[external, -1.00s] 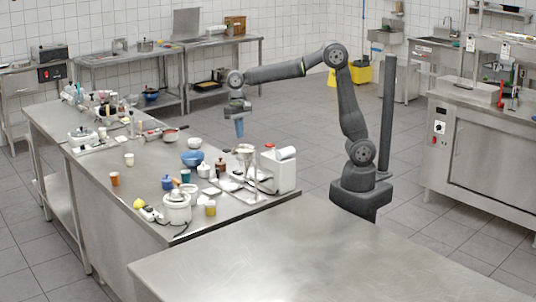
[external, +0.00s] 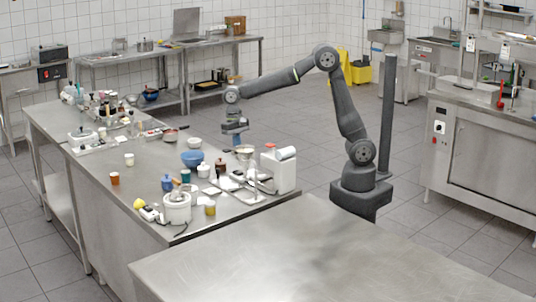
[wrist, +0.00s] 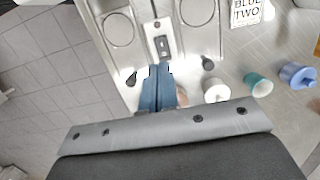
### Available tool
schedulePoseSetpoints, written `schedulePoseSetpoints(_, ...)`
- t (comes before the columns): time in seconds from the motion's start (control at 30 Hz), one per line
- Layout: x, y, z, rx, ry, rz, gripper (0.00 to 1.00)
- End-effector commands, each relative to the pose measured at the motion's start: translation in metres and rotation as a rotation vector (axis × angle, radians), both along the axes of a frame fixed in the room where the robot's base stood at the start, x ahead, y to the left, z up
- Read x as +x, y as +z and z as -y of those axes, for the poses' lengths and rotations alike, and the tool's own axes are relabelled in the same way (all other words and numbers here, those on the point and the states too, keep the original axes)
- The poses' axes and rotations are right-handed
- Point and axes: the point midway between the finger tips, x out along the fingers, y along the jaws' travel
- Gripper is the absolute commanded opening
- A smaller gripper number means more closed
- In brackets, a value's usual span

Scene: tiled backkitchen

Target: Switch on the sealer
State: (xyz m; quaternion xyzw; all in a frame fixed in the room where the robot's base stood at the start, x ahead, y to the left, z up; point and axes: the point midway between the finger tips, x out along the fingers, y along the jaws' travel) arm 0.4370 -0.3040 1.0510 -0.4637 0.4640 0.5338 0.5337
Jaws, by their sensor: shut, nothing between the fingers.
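My gripper (external: 237,141) hangs pointing down over the far right part of the steel table. Its blue fingers are shut and empty in the wrist view (wrist: 157,72). Just ahead of the fingertips there, a narrow pale panel (wrist: 162,25) carries a small dark switch (wrist: 162,44), set between two round shapes on a steel surface. I take this as part of the sealer, though no label confirms it. The fingertips appear short of the switch; contact cannot be told. In the external view a white boxy unit (external: 284,173) stands beside the steel parts there. The switch's position is unclear.
A white jar (wrist: 216,90), a teal cup (wrist: 258,84) and a blue pot (wrist: 297,75) stand right of the fingers. A blue bowl (external: 192,158) is nearby. Open floor (wrist: 50,70) lies left in the wrist view.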

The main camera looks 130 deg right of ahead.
Motion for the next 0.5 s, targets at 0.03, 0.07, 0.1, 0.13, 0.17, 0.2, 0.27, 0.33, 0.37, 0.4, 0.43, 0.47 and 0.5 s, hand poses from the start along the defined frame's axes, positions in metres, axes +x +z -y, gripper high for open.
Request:
schedulePoseSetpoints(0.03, -0.001, -0.012, -0.002, 0.003, 0.001, -0.004, 0.0)
schedulePoseSetpoints(0.07, -0.001, -0.019, -0.003, 0.003, 0.0, -0.003, 0.0)
schedulePoseSetpoints(0.1, -0.001, -0.027, -0.004, 0.002, 0.0, -0.003, 0.0)
schedulePoseSetpoints(0.13, -0.001, -0.033, -0.005, 0.003, 0.0, -0.003, 0.0)
schedulePoseSetpoints(0.17, -0.001, -0.039, -0.006, 0.003, 0.0, -0.003, 0.0)
schedulePoseSetpoints(0.2, -0.001, -0.046, -0.007, 0.002, 0.0, -0.003, 0.0)
schedulePoseSetpoints(0.27, 0.0, -0.056, -0.008, 0.002, 0.0, -0.002, 0.0)
schedulePoseSetpoints(0.33, 0.0, -0.065, -0.009, 0.001, 0.0, -0.002, 0.0)
schedulePoseSetpoints(0.37, 0.0, -0.069, -0.01, 0.001, 0.0, -0.001, 0.0)
schedulePoseSetpoints(0.4, 0.0, -0.073, -0.01, 0.001, 0.0, -0.002, 0.0)
schedulePoseSetpoints(0.43, 0.0, -0.075, -0.011, 0.001, 0.0, -0.002, 0.0)
schedulePoseSetpoints(0.47, 0.0, -0.077, -0.011, 0.001, 0.0, -0.001, 0.0)
schedulePoseSetpoints(0.5, 0.0, -0.079, -0.011, 0.0, 0.0, 0.0, 0.0)
